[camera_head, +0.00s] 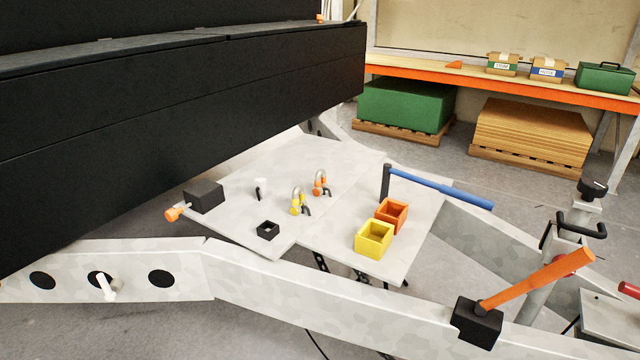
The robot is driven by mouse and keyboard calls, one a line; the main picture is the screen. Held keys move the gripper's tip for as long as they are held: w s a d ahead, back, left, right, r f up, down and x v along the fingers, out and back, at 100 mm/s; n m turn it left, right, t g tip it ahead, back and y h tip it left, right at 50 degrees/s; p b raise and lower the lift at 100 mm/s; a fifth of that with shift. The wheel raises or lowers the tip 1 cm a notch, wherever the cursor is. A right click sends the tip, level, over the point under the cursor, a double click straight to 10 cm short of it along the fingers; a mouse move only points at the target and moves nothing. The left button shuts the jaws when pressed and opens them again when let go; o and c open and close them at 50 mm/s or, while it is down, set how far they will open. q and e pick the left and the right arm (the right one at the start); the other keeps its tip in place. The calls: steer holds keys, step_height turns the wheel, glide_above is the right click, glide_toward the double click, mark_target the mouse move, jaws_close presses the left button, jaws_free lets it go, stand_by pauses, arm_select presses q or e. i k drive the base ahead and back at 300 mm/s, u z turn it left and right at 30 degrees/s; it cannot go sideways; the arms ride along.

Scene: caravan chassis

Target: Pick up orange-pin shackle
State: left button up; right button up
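The orange-pin shackle (320,184) stands on the pale grey board, with a grey metal bow on top and orange parts below. A similar yellow-pin shackle (297,202) stands in front of it and to its left. Each has a small dark hook-like piece by its right side. The two shackles are close but look apart. An orange open box (391,215) and a yellow open box (374,239) sit side by side on the board to the right. Neither of my grippers shows in the head view.
The board (335,215) also bears a small black open box (268,231), a white cup-like item (260,187) and a black block (204,196). A blue-handled hammer (440,190) is at right. An orange-handled mallet (478,322) rests on the front chassis beam (330,305). A black panel (180,110) overhangs the left.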

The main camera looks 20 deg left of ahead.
mark_target(320, 177)
steer(key=z, duration=1.85)
steer(key=i, duration=0.8)
steer(key=u, duration=3.65)
steer(key=i, duration=0.4)
steer(key=u, duration=0.05)
